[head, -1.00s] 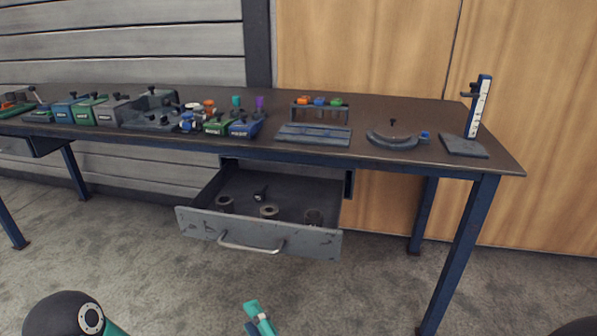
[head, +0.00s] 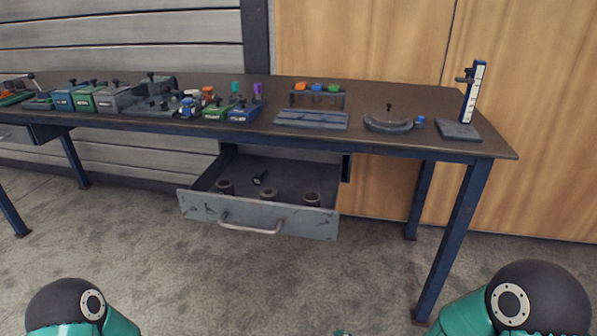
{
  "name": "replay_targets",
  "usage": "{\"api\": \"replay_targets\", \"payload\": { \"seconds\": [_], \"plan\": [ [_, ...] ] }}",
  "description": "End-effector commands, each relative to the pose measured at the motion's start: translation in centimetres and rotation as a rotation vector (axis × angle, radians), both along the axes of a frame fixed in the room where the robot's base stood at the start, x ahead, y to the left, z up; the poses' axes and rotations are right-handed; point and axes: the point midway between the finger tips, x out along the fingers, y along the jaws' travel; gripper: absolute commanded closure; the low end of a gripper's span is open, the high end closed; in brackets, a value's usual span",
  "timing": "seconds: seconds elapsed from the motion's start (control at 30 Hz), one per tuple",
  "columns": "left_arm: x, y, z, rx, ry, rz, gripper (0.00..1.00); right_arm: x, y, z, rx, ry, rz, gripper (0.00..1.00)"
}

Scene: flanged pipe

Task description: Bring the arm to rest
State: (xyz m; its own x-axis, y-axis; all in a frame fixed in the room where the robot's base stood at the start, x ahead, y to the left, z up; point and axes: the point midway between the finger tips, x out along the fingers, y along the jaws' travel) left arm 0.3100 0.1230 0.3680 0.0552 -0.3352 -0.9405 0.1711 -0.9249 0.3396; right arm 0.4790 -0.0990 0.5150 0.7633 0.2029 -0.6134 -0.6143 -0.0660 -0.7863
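My two arms show only in part at the bottom of the head view. A dark rounded joint with a teal link of my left arm (head: 66,306) is at the lower left. A larger dark joint with a teal link of my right arm (head: 530,305) is at the lower right. Both are in front of the workbench (head: 400,98) and apart from it. Neither gripper can be made out. A tiny teal piece shows at the bottom edge, too little to identify.
An open drawer (head: 258,215) sticks out under the bench, holding several dark ring-shaped parts and a small black-headed piece. Labelled blocks, a rack (head: 316,97), a curved gauge (head: 389,123) and an upright scale stand (head: 470,97) are on top. The floor before the drawer is clear.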

Motion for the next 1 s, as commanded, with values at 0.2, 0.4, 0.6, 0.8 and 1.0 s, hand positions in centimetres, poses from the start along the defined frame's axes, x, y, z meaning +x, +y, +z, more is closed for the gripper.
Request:
{"api": "replay_targets", "payload": {
  "seconds": [0.2, 0.4, 0.6, 0.8, 1.0],
  "plan": [
    [0.0, 0.0, 0.0, 0.0, 0.0, 0.0, 0.6, -8.1, -4.4, -11.6, -0.219, 0.351, 0.28, 0.63],
    [0.0, 0.0, 0.0, 0.0, 0.0, 0.0, 0.6, -13.7, -3.2, -14.6, -0.346, 0.439, 0.721, 0.63],
    [0.0, 0.0, 0.0, 0.0, 0.0, 0.0, 0.6, -16.6, -2.3, -14.7, -0.438, 0.401, 1.086, 0.63],
    [0.0, 0.0, 3.8, 0.0, -0.001, 0.0, 0.6, -17.0, -2.4, -10.9, -0.476, 0.367, 1.182, 0.63],
    [0.0, 0.0, 8.6, 0.0, 0.0, 0.0, 0.6, -17.0, -2.4, -6.0, -0.476, 0.368, 1.179, 0.63]
  ]
}}
